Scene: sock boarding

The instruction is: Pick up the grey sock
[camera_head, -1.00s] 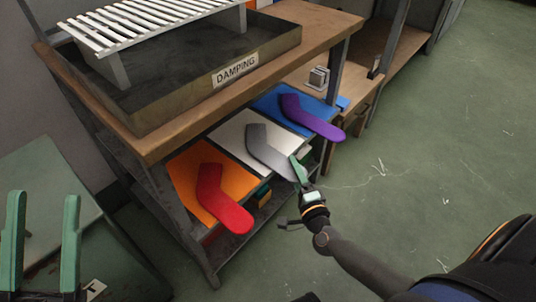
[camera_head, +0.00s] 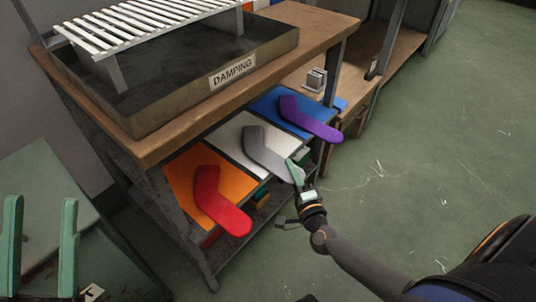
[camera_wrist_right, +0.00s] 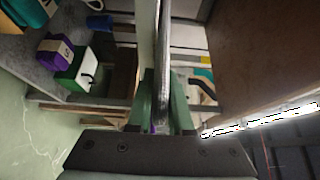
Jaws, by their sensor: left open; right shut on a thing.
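The grey sock (camera_head: 264,148), flat and bent at the heel, lies on the white panel (camera_head: 226,134) between the red sock (camera_head: 217,203) and the purple sock (camera_head: 308,120). Its foot end reaches past the panel's front edge. My right gripper (camera_head: 296,172) is shut on that end. In the right wrist view the grey sock (camera_wrist_right: 165,55) shows edge-on, as a thin upright strip between the fingers of my right gripper (camera_wrist_right: 163,95). I cannot tell whether it is lifted off the panel. My left gripper (camera_head: 40,205) is open and empty at the lower left.
The red sock lies on an orange panel (camera_head: 178,175), the purple one on a blue panel (camera_head: 268,105). A wooden bench top (camera_head: 165,143) overhangs the panels, with a tray labelled DAMPING (camera_head: 130,118) on it. The green floor (camera_head: 430,150) to the right is clear.

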